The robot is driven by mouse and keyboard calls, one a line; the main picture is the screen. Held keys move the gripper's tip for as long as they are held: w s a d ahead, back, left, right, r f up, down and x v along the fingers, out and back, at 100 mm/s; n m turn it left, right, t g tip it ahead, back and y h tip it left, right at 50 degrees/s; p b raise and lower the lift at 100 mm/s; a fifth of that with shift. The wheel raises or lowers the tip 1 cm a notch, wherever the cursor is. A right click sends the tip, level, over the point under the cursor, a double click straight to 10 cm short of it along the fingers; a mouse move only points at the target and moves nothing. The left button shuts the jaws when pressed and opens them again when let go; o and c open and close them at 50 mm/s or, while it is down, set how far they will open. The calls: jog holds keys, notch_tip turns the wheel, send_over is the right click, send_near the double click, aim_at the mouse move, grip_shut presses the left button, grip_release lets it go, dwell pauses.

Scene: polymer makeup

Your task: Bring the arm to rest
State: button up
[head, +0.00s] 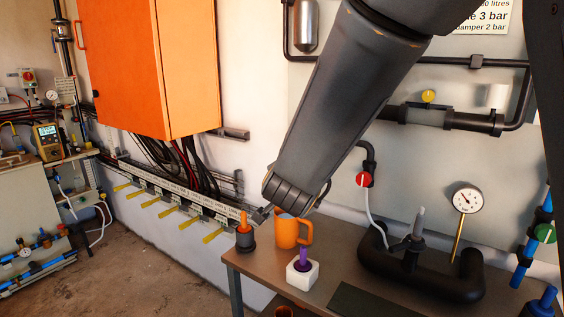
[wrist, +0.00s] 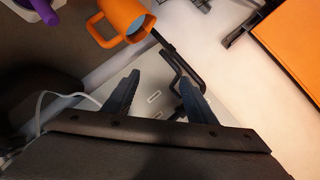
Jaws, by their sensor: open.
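In the head view the gripper is mostly hidden behind the wrist; only a dark tip shows (head: 262,213). It is close to the orange mug (head: 286,232), but I cannot tell whether they touch. The mug also shows at the top of the wrist view (wrist: 122,14), off to the side of the fingers.
On the table (head: 330,281) stand a dark holder with an orange-handled tool (head: 244,234), a white block (head: 302,275) with a purple tool (head: 304,257), and a black pipe assembly (head: 425,277) at the right. An orange cabinet (head: 150,65) hangs on the wall at left.

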jog(key=s+d+f+n+g, duration=0.4)
jog(key=s+d+f, duration=0.1)
jog(key=s, duration=0.3)
jog(key=s+d+f+n+g, duration=0.4)
jog(key=s+d, duration=0.2)
jog(key=s, duration=0.2)
jog(key=s+d+f+n+g, duration=0.3)
jog(key=s+d+f, duration=0.2)
jog(key=s, duration=0.4)
jog(key=shift+d+f+n+g+y, duration=0.25)
jog(key=shift+f+n+g+y, duration=0.1)
jog(key=shift+n+g+y, duration=0.05)
